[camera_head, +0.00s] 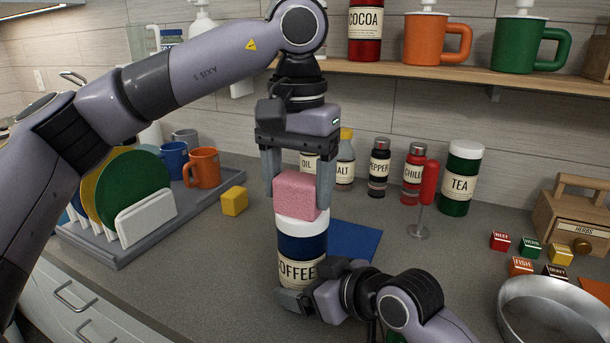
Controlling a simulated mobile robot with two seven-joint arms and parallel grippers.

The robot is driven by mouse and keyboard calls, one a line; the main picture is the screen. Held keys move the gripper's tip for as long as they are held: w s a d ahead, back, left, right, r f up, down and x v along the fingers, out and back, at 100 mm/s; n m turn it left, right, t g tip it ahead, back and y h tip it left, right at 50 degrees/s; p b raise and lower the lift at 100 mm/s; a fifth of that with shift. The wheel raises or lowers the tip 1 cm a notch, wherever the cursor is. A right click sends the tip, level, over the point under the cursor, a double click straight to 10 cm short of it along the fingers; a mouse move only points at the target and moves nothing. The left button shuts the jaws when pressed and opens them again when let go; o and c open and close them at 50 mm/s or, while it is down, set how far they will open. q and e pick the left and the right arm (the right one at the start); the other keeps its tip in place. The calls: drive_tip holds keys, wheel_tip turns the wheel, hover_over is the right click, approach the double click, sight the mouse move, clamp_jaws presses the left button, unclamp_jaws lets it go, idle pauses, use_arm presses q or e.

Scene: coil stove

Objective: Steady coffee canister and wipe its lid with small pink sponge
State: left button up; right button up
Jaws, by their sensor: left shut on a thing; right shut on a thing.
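The coffee canister (301,244) stands upright on the counter, dark blue with a white lid (300,222) and a cream label reading COFFEE. The small pink sponge (295,194) sits over the lid, covering its top; contact with the lid looks likely but is partly hidden. My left gripper (297,190) points down from above, shut on the sponge with one finger on each side. My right gripper (298,297) comes in low from the right, shut on the canister near its base. Its far finger is hidden.
A blue mat (352,240) lies behind the canister. A yellow sponge (234,201) and a dish rack (120,257) are at left. A red-handled tool (428,185), a tea canister (461,178), small spice cubes (529,247) and a metal pan (553,312) stand at right.

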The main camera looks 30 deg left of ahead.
use_arm(q)
drive_tip(key=shift+s+f, duration=0.1)
drive_tip(key=shift+s, duration=0.4)
wheel_tip(320, 180, up, 3)
drive_tip(key=shift+w+f, duration=0.1)
drive_tip(key=shift+f, duration=0.1)
drive_tip(key=shift+r, duration=2.9)
use_arm(e)
drive_tip(key=o, duration=0.9)
drive_tip(key=shift+d, duration=0.1)
drive_tip(key=v, duration=1.1)
drive_tip(key=shift+s+d+r, duration=0.1)
drive_tip(key=shift+d+r, duration=0.05)
drive_tip(key=shift+d, duration=0.2)
